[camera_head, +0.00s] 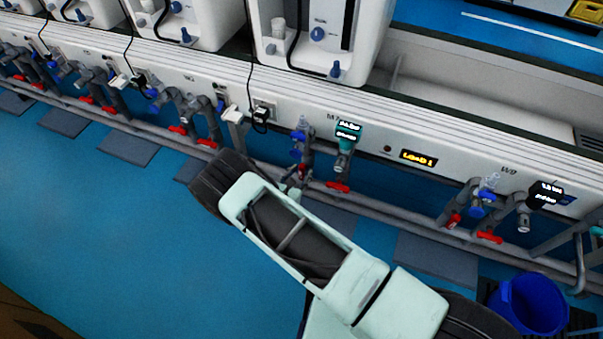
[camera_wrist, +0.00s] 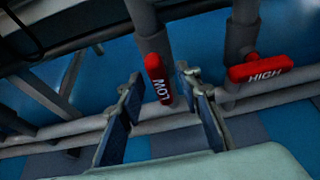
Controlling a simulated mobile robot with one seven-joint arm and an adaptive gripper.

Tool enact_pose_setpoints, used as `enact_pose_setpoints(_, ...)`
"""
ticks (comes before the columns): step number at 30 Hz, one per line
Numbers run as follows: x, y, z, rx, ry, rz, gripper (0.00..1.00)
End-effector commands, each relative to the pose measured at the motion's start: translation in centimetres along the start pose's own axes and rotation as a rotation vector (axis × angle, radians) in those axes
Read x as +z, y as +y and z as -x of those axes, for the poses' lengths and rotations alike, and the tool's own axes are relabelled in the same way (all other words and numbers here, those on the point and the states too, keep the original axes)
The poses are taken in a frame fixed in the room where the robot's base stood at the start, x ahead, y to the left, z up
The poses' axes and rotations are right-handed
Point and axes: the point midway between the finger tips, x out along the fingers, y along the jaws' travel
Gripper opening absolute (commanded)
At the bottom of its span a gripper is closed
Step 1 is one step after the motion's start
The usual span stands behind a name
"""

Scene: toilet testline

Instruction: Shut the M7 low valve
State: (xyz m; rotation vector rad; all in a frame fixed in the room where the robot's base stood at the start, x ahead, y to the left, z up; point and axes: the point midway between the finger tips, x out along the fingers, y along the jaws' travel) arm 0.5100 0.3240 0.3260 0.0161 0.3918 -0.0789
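The M7 low valve has a red handle marked LOW (camera_wrist: 157,80) in the wrist view. It hangs on a grey pipe and lies roughly along it. My gripper (camera_wrist: 160,76) is open, with one finger on each side of the LOW handle; I cannot tell whether either finger touches it. In the head view my gripper (camera_head: 293,184) is at the low valve under the M7 label, and my arm and gripper partly hide that valve. The red handle marked HIGH (camera_wrist: 262,69) is to the right of the fingers and lies crosswise to its pipe.
The M7 high handle (camera_head: 338,187) is close beside my gripper. A long grey pipe (camera_wrist: 60,131) runs behind the fingers. More valves with red handles (camera_head: 489,237) line the bench at left and right. A blue bucket (camera_head: 535,305) stands at lower right. Open blue floor lies at left.

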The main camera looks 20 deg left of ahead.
Motion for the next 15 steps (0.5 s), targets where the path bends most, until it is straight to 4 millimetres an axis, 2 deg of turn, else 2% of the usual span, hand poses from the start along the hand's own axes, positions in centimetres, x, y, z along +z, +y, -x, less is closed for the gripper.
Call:
enact_pose_setpoints(3, -0.1, 0.0, -1.4, 0.000, 0.000, 0.000, 0.32)
enact_pose_setpoints(6, -0.1, 0.1, -1.8, 0.001, 0.000, 0.000, 0.32)
enact_pose_setpoints(15, 0.0, 0.1, -1.9, 0.001, 0.000, 0.001, 0.31)
